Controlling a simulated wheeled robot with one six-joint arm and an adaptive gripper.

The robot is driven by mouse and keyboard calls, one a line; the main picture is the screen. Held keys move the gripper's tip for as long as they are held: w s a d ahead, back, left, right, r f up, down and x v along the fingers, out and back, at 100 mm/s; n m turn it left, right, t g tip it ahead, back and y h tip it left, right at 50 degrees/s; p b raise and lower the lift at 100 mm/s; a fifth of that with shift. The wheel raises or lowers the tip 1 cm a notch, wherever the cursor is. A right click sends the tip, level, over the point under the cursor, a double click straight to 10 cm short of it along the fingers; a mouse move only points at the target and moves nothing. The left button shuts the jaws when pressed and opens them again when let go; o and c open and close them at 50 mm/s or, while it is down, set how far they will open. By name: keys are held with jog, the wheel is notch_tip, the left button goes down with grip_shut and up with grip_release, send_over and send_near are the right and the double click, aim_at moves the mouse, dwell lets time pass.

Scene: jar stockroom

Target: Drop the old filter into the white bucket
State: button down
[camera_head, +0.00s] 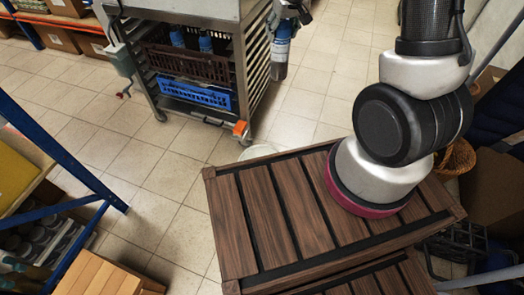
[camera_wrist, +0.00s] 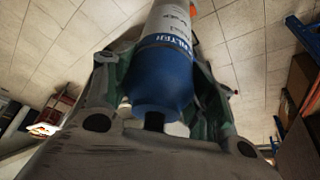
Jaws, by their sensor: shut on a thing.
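My gripper (camera_wrist: 160,85) is shut on the filter (camera_wrist: 165,65), a cylinder with a blue end between the fingers and a white body with lettering beyond. In the head view the filter (camera_head: 281,50) hangs roughly upright under my gripper (camera_head: 287,22) at the top edge, in front of the metal bench's right side. A pale round rim, which looks like the white bucket (camera_head: 258,151), shows on the floor behind my slatted wooden deck. Most of it is hidden, and its inside cannot be made out.
The metal bench (camera_head: 200,8) holds a brown crate (camera_head: 185,66) with blue-topped cylinders and a blue crate (camera_head: 195,94). A blue-framed shelf (camera_head: 62,150) stands at left, with a wooden box (camera_head: 105,278) below. A wicker basket (camera_head: 457,158) is at right. Tiled floor (camera_head: 165,165) is open between.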

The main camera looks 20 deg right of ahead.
jog(key=shift+w+a+f, duration=0.2)
jog(key=shift+w+f, duration=0.25)
jog(key=shift+f, duration=0.1)
jog(key=shift+w+a+f+n, duration=0.15)
jog(key=shift+a+f+n, duration=0.15)
jog(key=shift+f, duration=0.25)
jog(key=w+a+f+n+y, duration=0.1)
jog(key=w+a+f+n, duration=0.15)
jog(key=f, duration=1.15)
jog(key=w+a+f+n+y, duration=0.1)
jog(key=a+f+n, duration=0.15)
jog(key=f, duration=1.05)
jog(key=s+f+n+g, duration=0.1)
jog(key=s+f, duration=0.3)
jog(key=f, duration=1)
jog(key=s+f+n+y, duration=0.1)
jog(key=s+f+n, duration=0.2)
jog(key=f, duration=1.1)
jog(key=shift+s+f+g, duration=0.35)
jog(key=shift+s+g, duration=0.05)
jog(key=shift+s, duration=0.9)
